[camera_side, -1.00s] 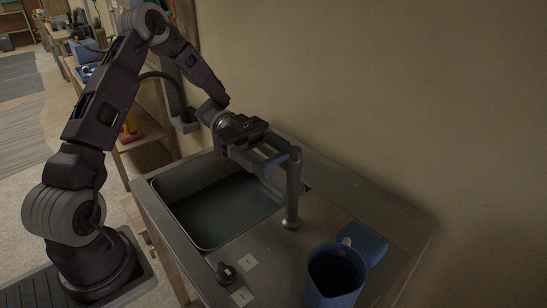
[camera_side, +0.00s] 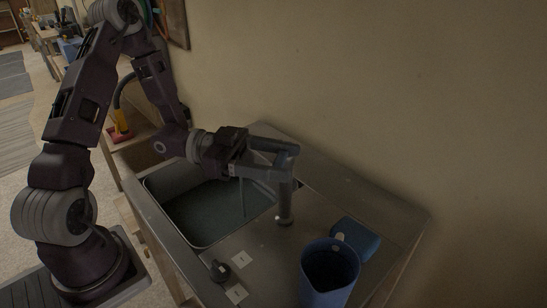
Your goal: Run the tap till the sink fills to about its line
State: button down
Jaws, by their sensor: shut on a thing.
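The grey tap (camera_side: 284,200) stands upright on the counter at the sink's right edge, with its top reaching left over the basin. My gripper (camera_side: 262,158) is at the top of the tap, shut on what looks like its handle; the fingers overlap the tap, so the exact contact is hard to see. A thin pale streak, which looks like running water (camera_side: 243,197), drops below the tap into the basin. The sink (camera_side: 160,209) holds dark greenish water (camera_side: 208,215). I cannot make out a fill line on its wall.
A black knob (camera_side: 219,270) sits on the front counter between two white labels (camera_side: 241,260). A blue mug (camera_side: 329,270) and another blue object (camera_side: 356,238) stand right of the tap. The plain wall rises behind the counter.

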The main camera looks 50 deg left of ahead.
jog(key=shift+w+d+n+t+y, duration=0.2)
jog(key=shift+n+t+y, duration=0.25)
jog(key=shift+n+t, duration=0.15)
jog(key=shift+w+d+n+t+y, duration=0.1)
jog(key=shift+d+n+t+y, duration=0.1)
jog(key=shift+n+t+y, duration=0.4)
jog(key=shift+t, duration=0.3)
jog(key=shift+c, duration=1.8)
grip_release()
